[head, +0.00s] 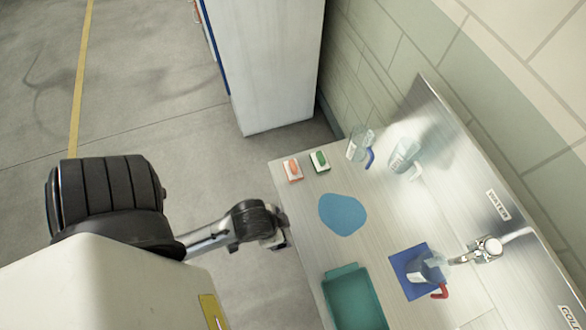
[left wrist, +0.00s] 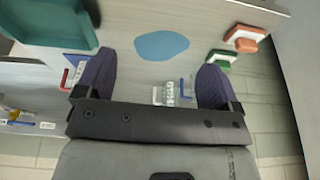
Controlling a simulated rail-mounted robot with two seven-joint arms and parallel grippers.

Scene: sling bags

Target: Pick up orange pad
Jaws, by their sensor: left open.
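The orange pad (head: 293,167) sits on a small white block at the far left corner of the metal table. In the left wrist view the orange pad (left wrist: 246,36) is at the upper right, beyond the right-hand finger. My left gripper (head: 282,240) is at the table's left edge, nearer than the pad and apart from it. In its wrist view the gripper (left wrist: 155,80) has two dark, widely spaced fingers with nothing held between them. My right gripper is not in view.
A green pad (head: 319,158) stands beside the orange one. The table also holds a blue round mat (head: 342,214), a teal tray (head: 350,296), clear jugs (head: 358,146) (head: 403,157), and a red-handled jug (head: 425,268) on a blue square mat (head: 400,272). A wall rises behind.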

